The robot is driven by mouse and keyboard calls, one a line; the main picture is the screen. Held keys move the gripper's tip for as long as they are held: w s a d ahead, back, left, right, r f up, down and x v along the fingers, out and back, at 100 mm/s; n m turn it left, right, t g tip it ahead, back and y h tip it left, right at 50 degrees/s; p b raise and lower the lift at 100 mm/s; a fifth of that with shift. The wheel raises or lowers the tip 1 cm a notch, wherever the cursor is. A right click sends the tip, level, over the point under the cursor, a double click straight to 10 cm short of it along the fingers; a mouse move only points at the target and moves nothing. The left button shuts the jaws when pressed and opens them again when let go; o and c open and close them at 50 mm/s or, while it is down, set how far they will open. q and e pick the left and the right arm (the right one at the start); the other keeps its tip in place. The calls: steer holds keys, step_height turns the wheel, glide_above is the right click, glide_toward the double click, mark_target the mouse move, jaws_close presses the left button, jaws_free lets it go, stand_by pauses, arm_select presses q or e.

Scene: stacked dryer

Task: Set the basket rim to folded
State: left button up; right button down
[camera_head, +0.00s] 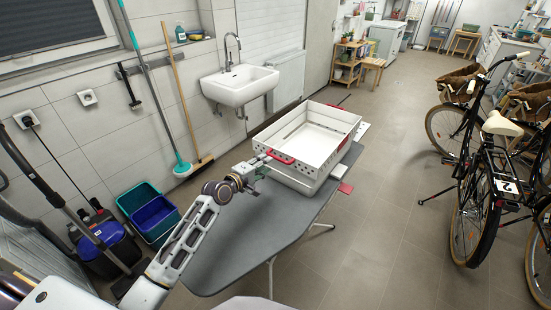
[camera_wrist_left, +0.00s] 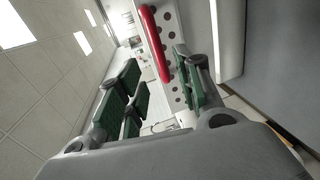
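The white basket (camera_head: 318,155) stands on the grey ironing-board-like table, with its perforated rim (camera_head: 312,163) raised above the lower body. A red handle (camera_head: 281,157) is on the rim's left side; it also shows in the left wrist view (camera_wrist_left: 154,44), beside the perforated white wall. My left gripper (camera_head: 258,171) is at the basket's left corner, close to that handle. In the left wrist view its green-padded fingers (camera_wrist_left: 157,66) are spread apart, with the red handle showing between and beyond them. Contact cannot be made out. My right gripper is not in view.
The grey table (camera_head: 250,235) has bare surface in front of the basket. A sink (camera_head: 240,85) is on the wall behind. Teal and blue bins (camera_head: 150,213) and a broom (camera_head: 180,95) stand left. Bicycles (camera_head: 490,160) stand right, with open floor between.

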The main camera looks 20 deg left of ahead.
mark_target(275, 156)
arm_select(q)
steer(key=shift+x, duration=4.1)
jaws_close()
